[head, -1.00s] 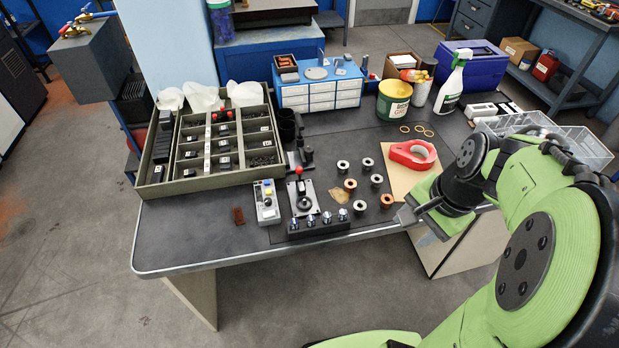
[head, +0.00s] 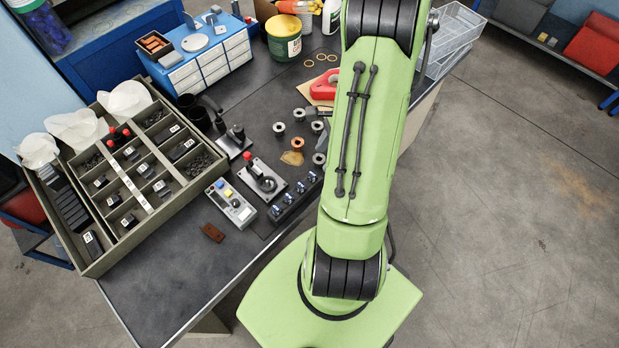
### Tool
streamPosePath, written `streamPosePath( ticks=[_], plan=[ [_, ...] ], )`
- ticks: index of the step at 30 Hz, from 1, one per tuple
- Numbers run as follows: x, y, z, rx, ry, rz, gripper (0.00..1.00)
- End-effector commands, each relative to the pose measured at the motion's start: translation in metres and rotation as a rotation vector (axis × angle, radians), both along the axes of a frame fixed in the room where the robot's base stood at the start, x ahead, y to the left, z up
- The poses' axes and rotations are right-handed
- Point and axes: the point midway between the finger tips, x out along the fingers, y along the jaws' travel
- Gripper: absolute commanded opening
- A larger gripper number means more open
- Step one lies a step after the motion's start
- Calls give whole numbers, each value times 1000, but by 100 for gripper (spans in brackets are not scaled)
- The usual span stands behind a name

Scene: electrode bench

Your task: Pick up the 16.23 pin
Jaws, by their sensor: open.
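A divided tray (head: 120,255) at the left of the bench holds small dark parts in labelled compartments; the labels are too small to read. A black block (head: 295,196) with several shiny-topped upright pieces stands near the front edge. Several small ring-ended spools (head: 279,128) stand behind it, some pale and some copper-coloured. I cannot tell which piece is the 16.23 pin. My green arm rises through the middle right of the head view and leaves at the top. My gripper is not in view.
A button box (head: 233,206) and a lever device (head: 264,181) stand between tray and block. Blue drawers (head: 210,60), a green tub (head: 284,45) and a wire basket (head: 455,28) are at the back. The front left bench corner is mostly clear, with a brown piece (head: 212,232).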

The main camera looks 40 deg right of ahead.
Motion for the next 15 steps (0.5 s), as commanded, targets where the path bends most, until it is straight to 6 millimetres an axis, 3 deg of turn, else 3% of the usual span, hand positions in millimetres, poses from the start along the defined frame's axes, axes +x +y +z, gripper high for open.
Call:
streamPosePath(
  ticks=[1, 15],
  plan=[
    [2, 5, -13, 4, 2, 2, 52],
    [13, 26, -74, 0, 0, 3, 52]
  ],
)
